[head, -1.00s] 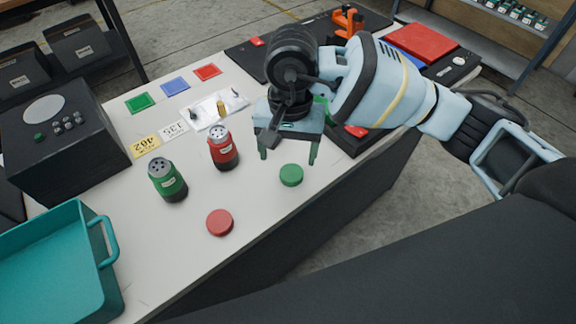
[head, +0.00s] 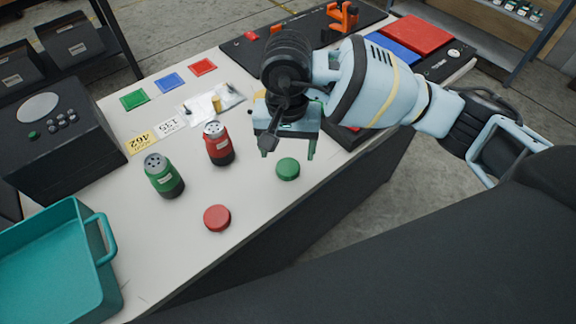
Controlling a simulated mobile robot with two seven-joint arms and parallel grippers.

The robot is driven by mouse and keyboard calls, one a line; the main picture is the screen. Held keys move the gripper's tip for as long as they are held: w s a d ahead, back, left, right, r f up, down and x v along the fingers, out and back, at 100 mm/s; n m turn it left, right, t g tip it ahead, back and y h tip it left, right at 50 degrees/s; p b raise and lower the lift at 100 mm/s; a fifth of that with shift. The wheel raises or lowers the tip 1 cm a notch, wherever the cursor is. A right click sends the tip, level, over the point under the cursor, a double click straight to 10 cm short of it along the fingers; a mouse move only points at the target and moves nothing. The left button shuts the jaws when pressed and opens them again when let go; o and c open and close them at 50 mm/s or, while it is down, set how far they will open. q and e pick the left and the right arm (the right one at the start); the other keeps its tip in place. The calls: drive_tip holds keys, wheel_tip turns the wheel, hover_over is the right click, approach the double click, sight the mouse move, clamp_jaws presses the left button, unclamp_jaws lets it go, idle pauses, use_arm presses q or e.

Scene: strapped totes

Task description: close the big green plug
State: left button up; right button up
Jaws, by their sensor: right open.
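The green plug (head: 164,176) stands upright on the white table, a green and black cylinder with holes in its top face. A loose round green cap (head: 288,169) lies on the table to its right. A similar red plug (head: 217,144) stands upright behind and right of the green plug. A loose red cap (head: 217,218) lies nearer the front. My right gripper (head: 287,153) is open and empty, pointing down. In the picture its fingers show just above and either side of the green cap; its exact height is unclear. My left gripper is not in view.
A teal tray (head: 108,254) with a handle stands at the front left, and a black box with knobs (head: 60,150) behind it. Number cards, colored squares and a clear bag (head: 230,93) lie farther back. The table's front right edge is close to the green cap.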

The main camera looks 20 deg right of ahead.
sight(288, 166)
drive_tip(key=shift+w+d+f+p, duration=0.1)
drive_tip(key=shift+f+p, duration=0.2)
drive_tip(key=shift+f, duration=2.3)
drive_tip(key=c, duration=1)
